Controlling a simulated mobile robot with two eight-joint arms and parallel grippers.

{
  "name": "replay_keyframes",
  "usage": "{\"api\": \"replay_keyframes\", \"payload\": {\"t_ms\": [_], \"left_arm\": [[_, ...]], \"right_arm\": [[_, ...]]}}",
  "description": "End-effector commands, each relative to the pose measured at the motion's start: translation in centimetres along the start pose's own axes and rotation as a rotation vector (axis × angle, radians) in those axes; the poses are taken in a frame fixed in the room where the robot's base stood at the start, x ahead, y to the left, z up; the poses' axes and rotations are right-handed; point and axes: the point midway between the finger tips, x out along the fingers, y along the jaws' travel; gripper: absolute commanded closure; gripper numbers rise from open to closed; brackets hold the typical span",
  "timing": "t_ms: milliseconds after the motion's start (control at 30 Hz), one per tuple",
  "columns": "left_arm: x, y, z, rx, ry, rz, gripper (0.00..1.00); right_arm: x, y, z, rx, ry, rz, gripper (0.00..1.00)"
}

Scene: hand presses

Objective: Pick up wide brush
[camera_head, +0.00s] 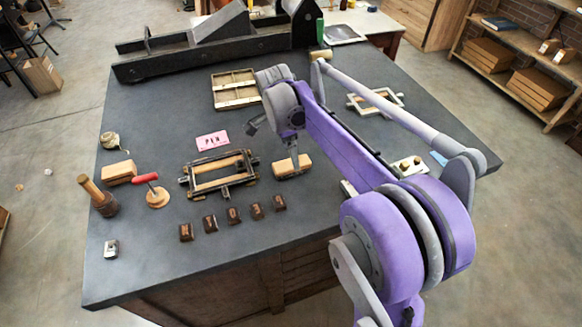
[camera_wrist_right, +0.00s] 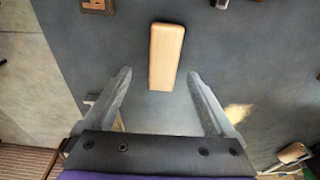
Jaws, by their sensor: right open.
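The wide brush appears to be the pale wooden block (camera_head: 291,166) on the dark table, right of the small rectangular frame. In the right wrist view the same block (camera_wrist_right: 166,56) lies long side up the picture, beyond and roughly between the fingertips. My right gripper (camera_head: 272,138) is over the table just behind the block, with its fingers apart. In the right wrist view the open gripper (camera_wrist_right: 158,76) has nothing between its fingers, and I cannot tell its height above the block. My left gripper is out of view.
The rectangular frame (camera_head: 218,173) and several dark type blocks (camera_head: 233,215) lie left of the brush. A wooden tray (camera_head: 235,89) lies behind.

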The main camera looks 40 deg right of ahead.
Motion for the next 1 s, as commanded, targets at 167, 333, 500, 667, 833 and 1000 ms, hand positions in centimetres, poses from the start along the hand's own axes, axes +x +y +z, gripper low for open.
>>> {"api": "replay_keyframes", "payload": {"t_ms": [167,333,500,667,833,1000], "left_arm": [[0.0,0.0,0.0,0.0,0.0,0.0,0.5],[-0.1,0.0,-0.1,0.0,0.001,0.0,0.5],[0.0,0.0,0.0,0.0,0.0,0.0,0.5],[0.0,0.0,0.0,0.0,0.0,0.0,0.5],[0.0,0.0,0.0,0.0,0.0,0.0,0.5],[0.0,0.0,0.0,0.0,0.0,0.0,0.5]], "right_arm": [[1.3,-0.1,0.0,-0.001,0.0,-0.001,0.1],[3.8,-0.3,0.1,-0.002,0.0,-0.001,0.1],[5.7,-0.3,0.1,-0.002,0.0,-0.001,0.1],[6.0,-0.3,0.1,-0.003,0.0,-0.002,0.1],[5.9,-0.3,0.1,-0.003,0.0,-0.002,0.21],[5.9,-0.3,0.2,-0.003,0.0,-0.002,0.51]]}}
